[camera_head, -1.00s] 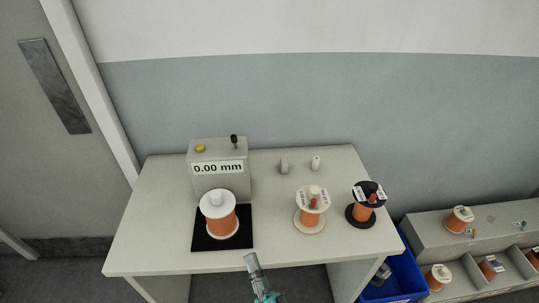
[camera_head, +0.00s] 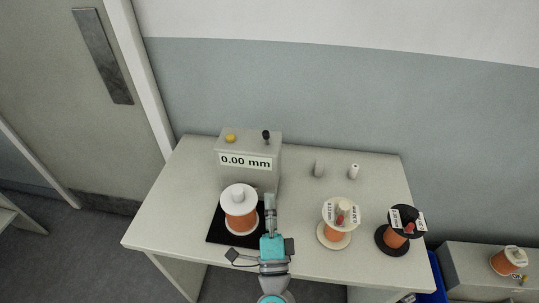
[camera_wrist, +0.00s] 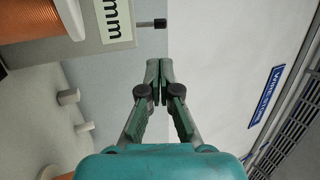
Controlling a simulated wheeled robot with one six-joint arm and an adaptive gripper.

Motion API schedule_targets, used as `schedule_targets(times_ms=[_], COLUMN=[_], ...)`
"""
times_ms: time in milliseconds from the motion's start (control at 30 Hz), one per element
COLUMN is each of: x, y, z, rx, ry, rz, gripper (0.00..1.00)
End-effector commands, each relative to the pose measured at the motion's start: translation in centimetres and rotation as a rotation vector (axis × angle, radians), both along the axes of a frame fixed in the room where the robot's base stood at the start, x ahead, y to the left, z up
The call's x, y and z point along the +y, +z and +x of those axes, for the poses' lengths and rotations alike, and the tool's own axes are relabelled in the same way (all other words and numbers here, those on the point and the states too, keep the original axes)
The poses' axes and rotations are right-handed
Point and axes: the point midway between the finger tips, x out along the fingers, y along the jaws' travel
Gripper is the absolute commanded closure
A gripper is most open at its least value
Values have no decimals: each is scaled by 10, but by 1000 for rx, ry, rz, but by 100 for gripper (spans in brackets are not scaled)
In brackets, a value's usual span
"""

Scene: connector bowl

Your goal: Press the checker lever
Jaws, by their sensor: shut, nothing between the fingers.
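The checker (camera_head: 248,163) is a grey box on the table with a display reading 0.00 mm. Its lever (camera_head: 266,135) has a black knob and stands up from the top, right of a yellow button (camera_head: 231,138). In the wrist view the lever knob (camera_wrist: 159,23) lies just beyond my fingertips, apart from them. My gripper (camera_wrist: 160,66) is shut and empty. In the head view my gripper (camera_head: 270,196) is in front of the checker, beside the copper wire spool (camera_head: 240,210) on the black pad (camera_head: 217,234).
A white-flanged spool (camera_head: 335,236) and a black-flanged spool (camera_head: 393,240) stand to the right on the table (camera_head: 180,222). Two small pegs, a grey one (camera_head: 319,168) and a white one (camera_head: 353,171), stand behind them. A blue bin (camera_head: 436,272) is beside the table.

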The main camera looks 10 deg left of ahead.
Motion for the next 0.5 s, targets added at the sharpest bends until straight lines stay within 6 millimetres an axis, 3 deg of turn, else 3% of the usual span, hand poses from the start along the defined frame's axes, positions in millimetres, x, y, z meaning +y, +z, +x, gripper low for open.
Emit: schedule_targets(times_ms=[167, 500], x=[2, 12], y=[7, 33], z=[14, 68], rx=[-2, -3], ry=[-2, -2], rz=[2, 3], gripper=[100, 100])
